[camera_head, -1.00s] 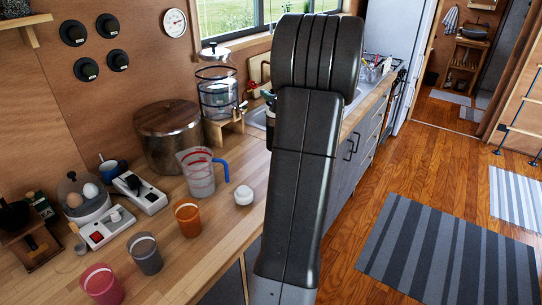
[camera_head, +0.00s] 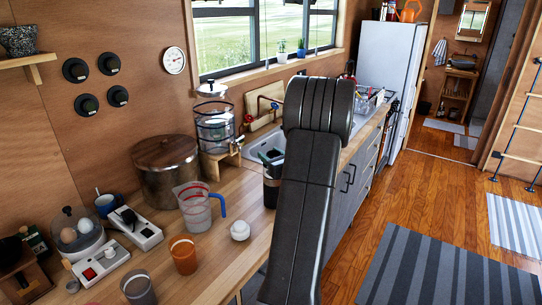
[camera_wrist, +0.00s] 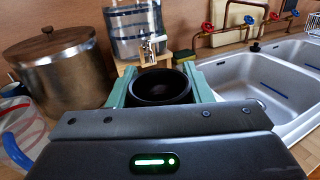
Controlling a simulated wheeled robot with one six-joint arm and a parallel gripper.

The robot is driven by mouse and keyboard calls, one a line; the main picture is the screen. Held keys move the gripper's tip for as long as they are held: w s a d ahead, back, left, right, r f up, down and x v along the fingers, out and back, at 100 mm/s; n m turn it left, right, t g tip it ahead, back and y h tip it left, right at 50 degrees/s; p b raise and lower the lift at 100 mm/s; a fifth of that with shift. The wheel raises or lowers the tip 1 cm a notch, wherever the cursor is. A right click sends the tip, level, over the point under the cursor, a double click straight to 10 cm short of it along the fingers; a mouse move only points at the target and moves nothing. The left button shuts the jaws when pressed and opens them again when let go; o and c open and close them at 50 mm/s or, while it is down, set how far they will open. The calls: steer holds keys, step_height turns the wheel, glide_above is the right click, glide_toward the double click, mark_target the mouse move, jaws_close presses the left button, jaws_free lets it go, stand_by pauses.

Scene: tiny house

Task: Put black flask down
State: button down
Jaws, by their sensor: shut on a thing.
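The black flask (camera_head: 270,192) shows partly to the left of my arm in the head view, over the counter's sink side. In the wrist view, its round dark open top (camera_wrist: 162,88) faces up between my green fingers. My gripper (camera_head: 271,157) is shut on the flask, with one finger on either side; it also shows in the wrist view (camera_wrist: 160,82). The flask looks upright. My arm and the gripper body hide much of it, and I cannot tell whether its base touches the wooden counter (camera_head: 215,250).
A measuring jug (camera_head: 196,210), a white round item (camera_head: 240,230) and an orange cup (camera_head: 183,255) stand left of the flask. A large pot (camera_head: 166,172) and a water dispenser (camera_head: 214,125) stand behind. The sink (camera_wrist: 265,90) lies right. Bare counter shows between jug and dispenser.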

steer(key=shift+f, duration=0.15)
steer(key=c, duration=0.7)
jaws_free()
steer(key=shift+r, duration=0.25)
steer(key=b+v, duration=0.2)
steer(key=v, duration=1)
steer(key=shift+f, duration=0.1)
steer(key=p+x, duration=0.2)
steer(key=x, duration=1)
steer(key=shift+w, duration=0.1)
steer(key=shift+r, duration=1.35)
